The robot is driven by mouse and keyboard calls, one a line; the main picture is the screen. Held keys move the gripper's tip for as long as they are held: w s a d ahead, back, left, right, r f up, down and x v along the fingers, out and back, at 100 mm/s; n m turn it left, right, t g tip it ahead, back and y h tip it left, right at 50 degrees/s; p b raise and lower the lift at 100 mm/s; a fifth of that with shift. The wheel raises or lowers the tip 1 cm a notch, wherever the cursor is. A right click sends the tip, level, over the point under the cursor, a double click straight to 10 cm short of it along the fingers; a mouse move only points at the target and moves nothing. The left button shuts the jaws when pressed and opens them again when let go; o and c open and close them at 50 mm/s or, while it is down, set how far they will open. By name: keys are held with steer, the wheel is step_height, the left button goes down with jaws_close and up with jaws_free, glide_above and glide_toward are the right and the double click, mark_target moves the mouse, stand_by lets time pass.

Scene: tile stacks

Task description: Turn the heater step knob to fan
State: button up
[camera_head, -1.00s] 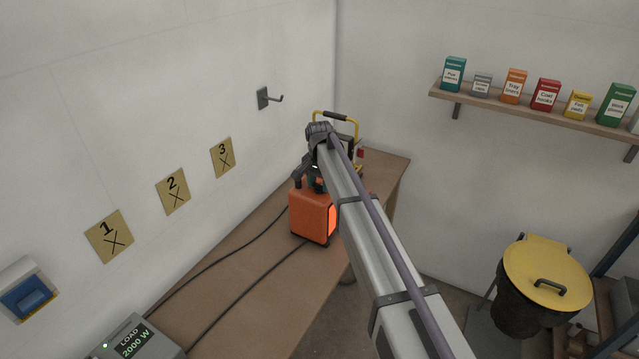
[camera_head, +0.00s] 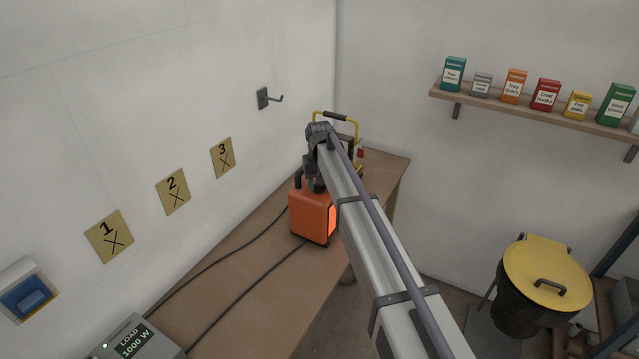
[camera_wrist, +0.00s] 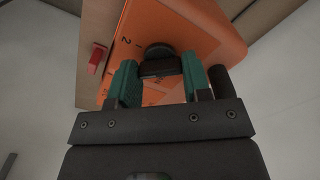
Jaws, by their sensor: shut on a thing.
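The heater (camera_head: 311,218) is an orange box on the wooden bench, its right side glowing. In the wrist view its orange top face (camera_wrist: 190,28) is close, with the black step knob (camera_wrist: 158,52) and printed marks beside it, a "2" among them. My gripper (camera_wrist: 160,78) is shut on the knob, with a green finger pad on each side of it. The pads hide part of the dial, and I cannot read where the knob points. In the head view my gripper (camera_head: 313,184) is above the heater, partly hidden by my arm.
A grey load meter (camera_head: 132,342) at the bench's near end reads 1000 W. Two dark cables run along the bench (camera_head: 262,270). A yellow-framed object (camera_head: 338,115) stands behind my arm.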

steer(key=n, duration=0.4)
steer(key=shift+n, duration=0.4)
steer(key=n, duration=0.3)
steer(key=shift+n, duration=0.3)
steer(key=n, duration=0.3)
steer(key=shift+n, duration=2.2)
steer(key=o, duration=0.9)
